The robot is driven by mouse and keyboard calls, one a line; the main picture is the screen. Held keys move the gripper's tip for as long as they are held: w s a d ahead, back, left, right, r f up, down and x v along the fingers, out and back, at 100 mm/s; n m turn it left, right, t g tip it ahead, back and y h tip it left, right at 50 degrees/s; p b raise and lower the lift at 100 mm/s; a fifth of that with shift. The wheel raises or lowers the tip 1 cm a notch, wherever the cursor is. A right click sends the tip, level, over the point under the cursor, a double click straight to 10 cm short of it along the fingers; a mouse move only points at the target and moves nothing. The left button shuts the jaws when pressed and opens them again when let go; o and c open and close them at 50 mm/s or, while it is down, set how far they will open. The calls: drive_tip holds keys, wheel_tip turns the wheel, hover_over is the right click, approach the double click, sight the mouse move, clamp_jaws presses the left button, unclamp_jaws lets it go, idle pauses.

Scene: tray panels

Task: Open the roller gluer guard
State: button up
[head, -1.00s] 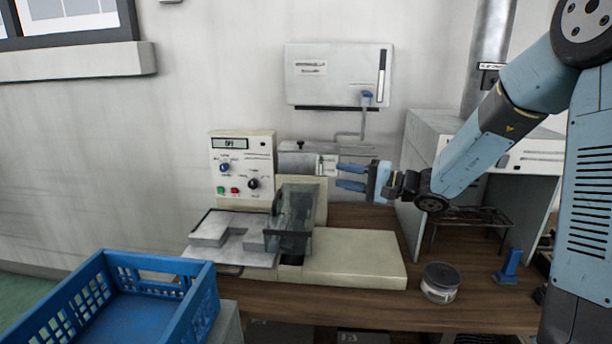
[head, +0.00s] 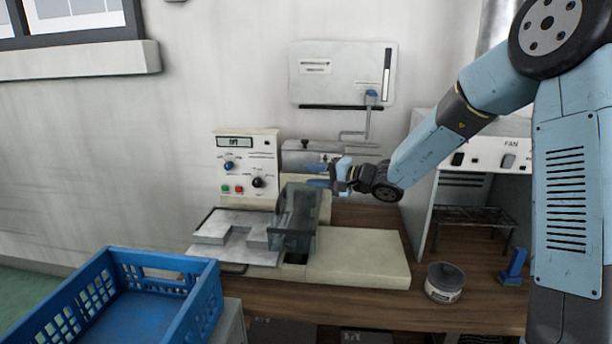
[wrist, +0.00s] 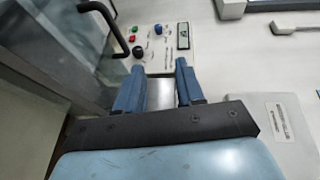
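The roller gluer (head: 357,262) stands on the wooden bench, a cream machine with a grey metal feed plate (head: 238,238) at its left. Its smoky see-through guard (head: 294,222) stands over the roller area in the middle. In the wrist view the guard (wrist: 75,45) fills the upper left, with a black bar handle (wrist: 104,22) at its edge. My gripper (head: 316,176) is above and just right of the guard, fingers pointing left. In the wrist view my gripper's blue fingers (wrist: 158,88) are apart with nothing between them.
The control panel (head: 247,168) with knobs and a display stands behind the feed plate. A blue crate (head: 205,312) is at front left. A round tin (head: 444,282) and a fan cabinet (head: 424,180) are at right. A white wall box (head: 335,75) hangs behind.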

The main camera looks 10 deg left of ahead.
drive_tip(key=shift+x, duration=1.5)
drive_tip(key=shift+c, duration=0.4)
clamp_jaws()
drive_tip(key=shift+o, duration=0.4)
unclamp_jaws()
drive_tip(key=shift+d, duration=0.1)
drive_tip(key=v, duration=1.3)
drive_tip(key=shift+d, duration=0.3)
